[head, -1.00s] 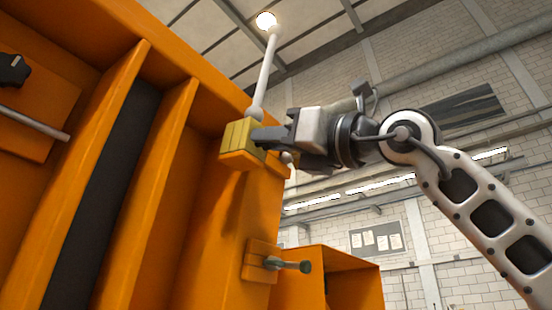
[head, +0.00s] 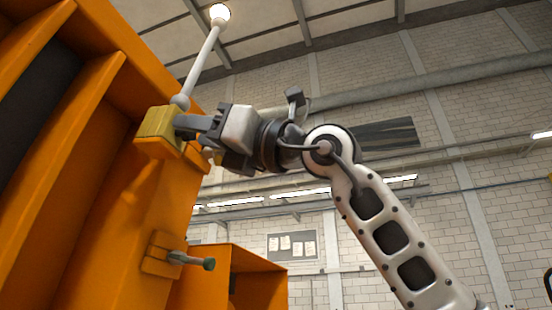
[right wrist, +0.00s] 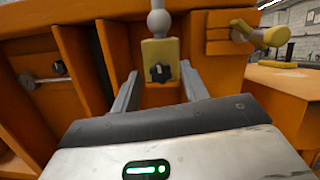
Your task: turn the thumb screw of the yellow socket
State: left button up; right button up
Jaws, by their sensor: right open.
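The yellow socket (head: 157,122) sits on the edge of the orange frame in the head view. My right gripper (head: 184,124) is at the socket's right side in the head view. In the wrist view its open fingers (right wrist: 160,90) stand left and right of the thumb screw, with nothing held between them. Contact cannot be told. My left gripper is not in view.
An orange block with a grey-green pin (head: 190,260) juts from the frame below the socket. An orange box (head: 255,282) stands lower right. In the wrist view, a black knob (right wrist: 59,68) is at left and a yellow-ended pin (right wrist: 275,37) at upper right.

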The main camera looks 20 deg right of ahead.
pick_arm(q)
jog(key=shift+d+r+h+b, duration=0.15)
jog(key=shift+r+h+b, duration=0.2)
jog(key=shift+b, duration=0.1)
pick_arm(e)
jog(key=v, duration=1.4)
jog(key=shift+d+f, duration=0.25)
jog(key=shift+d, duration=0.05)
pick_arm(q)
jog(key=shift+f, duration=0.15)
pick_arm(e)
jog(key=shift+s, duration=0.15)
